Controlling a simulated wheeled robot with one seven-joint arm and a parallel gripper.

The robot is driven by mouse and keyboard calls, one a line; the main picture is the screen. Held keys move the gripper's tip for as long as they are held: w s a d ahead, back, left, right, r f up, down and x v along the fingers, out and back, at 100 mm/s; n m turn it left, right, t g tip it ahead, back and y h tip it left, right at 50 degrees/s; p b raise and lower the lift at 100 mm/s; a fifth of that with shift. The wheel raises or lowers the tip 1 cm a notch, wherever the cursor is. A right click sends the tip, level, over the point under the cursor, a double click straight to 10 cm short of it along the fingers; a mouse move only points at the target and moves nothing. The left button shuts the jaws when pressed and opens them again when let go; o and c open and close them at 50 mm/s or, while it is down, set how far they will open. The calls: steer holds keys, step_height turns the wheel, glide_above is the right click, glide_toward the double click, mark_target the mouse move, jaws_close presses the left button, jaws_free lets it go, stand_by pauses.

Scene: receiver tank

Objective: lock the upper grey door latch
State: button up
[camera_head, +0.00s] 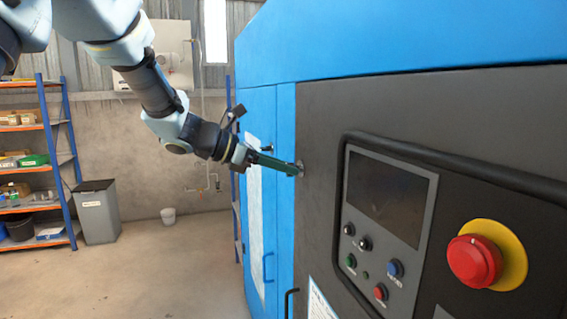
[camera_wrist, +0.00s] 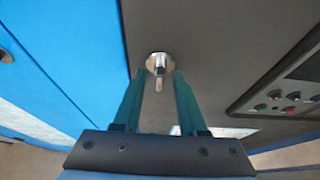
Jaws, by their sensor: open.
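The upper grey door latch (camera_wrist: 158,65) is a small metal piece on a round base, set on the dark grey door (camera_wrist: 215,50) near its edge with the blue panel. In the wrist view it lies between the fingertips of my gripper (camera_wrist: 157,76), and its lever points down toward the palm in the picture. The green fingers stand apart on either side of it; I cannot tell whether they touch it. In the head view my gripper (camera_head: 294,170) reaches the door's left edge, and the fingers hide part of the latch (camera_head: 300,167).
A black handle (camera_head: 287,302) is below. Blue shelves (camera_head: 70,150) and a grey bin (camera_head: 97,212) stand far left. The floor between is clear.

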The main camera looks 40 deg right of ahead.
steer(key=shift+d, duration=0.1)
steer(key=shift+c, duration=0.3)
jaws_close()
